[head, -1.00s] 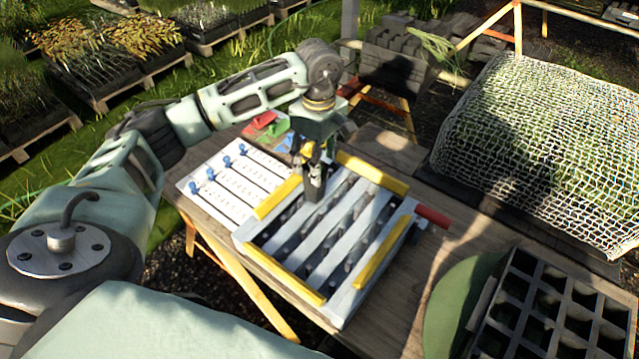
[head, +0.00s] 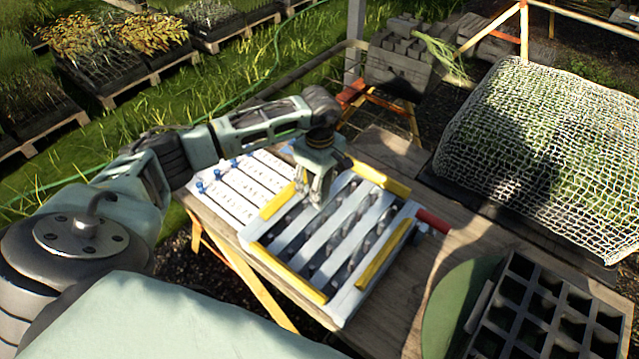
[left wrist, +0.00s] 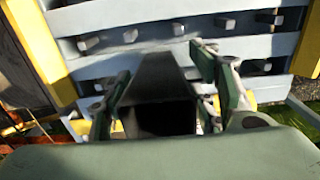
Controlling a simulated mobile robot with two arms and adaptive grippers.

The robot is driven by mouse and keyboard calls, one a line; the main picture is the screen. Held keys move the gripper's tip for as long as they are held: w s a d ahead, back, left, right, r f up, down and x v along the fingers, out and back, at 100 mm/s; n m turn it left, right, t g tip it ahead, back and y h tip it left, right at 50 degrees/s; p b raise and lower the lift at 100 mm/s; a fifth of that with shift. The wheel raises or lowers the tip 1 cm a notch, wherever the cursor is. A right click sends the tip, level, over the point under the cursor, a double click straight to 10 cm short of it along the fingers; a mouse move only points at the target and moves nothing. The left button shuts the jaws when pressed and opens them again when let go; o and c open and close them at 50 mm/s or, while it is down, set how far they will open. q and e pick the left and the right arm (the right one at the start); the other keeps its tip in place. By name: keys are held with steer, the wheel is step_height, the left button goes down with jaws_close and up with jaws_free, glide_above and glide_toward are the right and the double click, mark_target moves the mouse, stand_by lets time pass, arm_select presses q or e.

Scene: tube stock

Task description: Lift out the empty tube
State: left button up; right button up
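A dark, square tube (left wrist: 160,85) with a hollow, open near end stands between my left gripper's fingers in the left wrist view. My left gripper (head: 316,190) is low over the upper left part of the slatted rack (head: 330,240). In the left wrist view its two fingers (left wrist: 160,90) flank the tube, with what look like narrow gaps at the sides, so it seems open around it. The tube's lower end is hidden. The rack has pale slats, yellow edge strips and dark gaps. My right gripper is not in view.
A white panel with blue knobs (head: 240,187) lies left of the rack on the wooden table (head: 405,290). A red handle (head: 433,221) sticks out at the rack's right. A black cell tray (head: 545,320) and a netted bed (head: 540,150) lie to the right.

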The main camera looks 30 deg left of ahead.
arm_select(q)
steer(key=c, duration=0.7)
steer(key=shift+r, duration=0.15)
